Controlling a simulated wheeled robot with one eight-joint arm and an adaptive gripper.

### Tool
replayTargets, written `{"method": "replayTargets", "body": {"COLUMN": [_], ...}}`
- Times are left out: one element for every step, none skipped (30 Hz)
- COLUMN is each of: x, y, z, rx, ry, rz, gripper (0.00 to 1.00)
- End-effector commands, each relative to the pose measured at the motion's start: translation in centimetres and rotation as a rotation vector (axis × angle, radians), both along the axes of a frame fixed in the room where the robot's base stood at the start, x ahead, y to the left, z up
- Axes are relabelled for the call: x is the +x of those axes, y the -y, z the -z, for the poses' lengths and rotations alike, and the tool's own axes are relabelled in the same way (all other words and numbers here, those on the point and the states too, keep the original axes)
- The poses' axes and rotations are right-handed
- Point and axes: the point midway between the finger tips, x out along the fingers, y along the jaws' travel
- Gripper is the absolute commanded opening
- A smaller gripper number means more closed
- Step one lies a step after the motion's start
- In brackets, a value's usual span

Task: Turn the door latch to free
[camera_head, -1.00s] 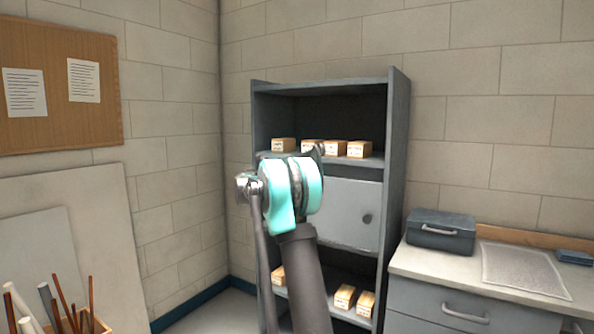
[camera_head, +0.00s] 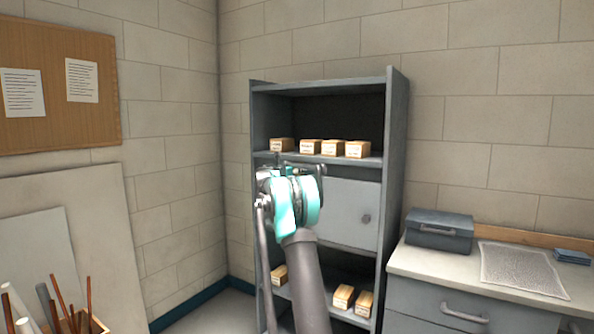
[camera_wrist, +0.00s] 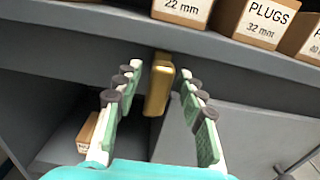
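A brass-coloured latch (camera_wrist: 159,88) shows in the wrist view at the left edge of the grey cabinet door (camera_wrist: 215,125), just below a shelf edge. It stands nearly upright in that picture. My gripper (camera_wrist: 162,69) is open, one green-padded finger on each side of the latch. Gaps show between the fingers and the latch, so it is not gripped. In the head view the door (camera_head: 350,212) looks closed, with a round knob (camera_head: 366,219) at its right. There my arm's wrist hides the latch, and the fingers cannot be made out clearly.
Small labelled boxes (camera_head: 310,147) stand on the shelf right above the door; one labelled PLUGS (camera_wrist: 262,20) is close above the fingers. More boxes (camera_head: 343,297) sit on the shelf below. A counter with a grey metal box (camera_head: 440,231) stands at the right.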

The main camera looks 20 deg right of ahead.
Motion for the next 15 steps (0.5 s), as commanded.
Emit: {"method": "replayTargets", "body": {"x": [-0.01, -0.01, -0.01, -0.02, -0.02, -0.02, -0.02, -0.02, -0.02, -0.02, -0.02, -0.03, -0.03, -0.03, -0.05], "y": [-0.01, -0.02, -0.02, -0.02, -0.02, -0.02, -0.03, -0.03, -0.03, -0.03, -0.03, -0.03, -0.03, -0.03, -0.03], "z": [0.00, 0.00, 0.00, 0.00, 0.00, 0.00, 0.00, 0.00, -0.01, 0.00, 0.00, 0.00, 0.00, 0.00, 0.00], "rx": [0.000, 0.000, 0.000, 0.000, 0.000, 0.000, 0.000, 0.000, 0.000, 0.000, 0.000, 0.000, 0.000, 0.000, 0.000], "ry": [0.000, 0.000, 0.000, 0.000, 0.000, 0.000, 0.000, 0.000, 0.000, 0.000, 0.000, 0.000, 0.000, 0.000, 0.000], "rz": [0.000, 0.000, 0.000, 0.000, 0.000, 0.000, 0.000, 0.000, 0.000, 0.000, 0.000, 0.000, 0.000, 0.001, 0.001], "gripper": [0.40, 0.40, 0.36, 0.32, 0.28, 0.23, 0.20, 0.16, 0.11, 0.07, 0.04, 0.00, 0.00, 0.00, 0.00]}}
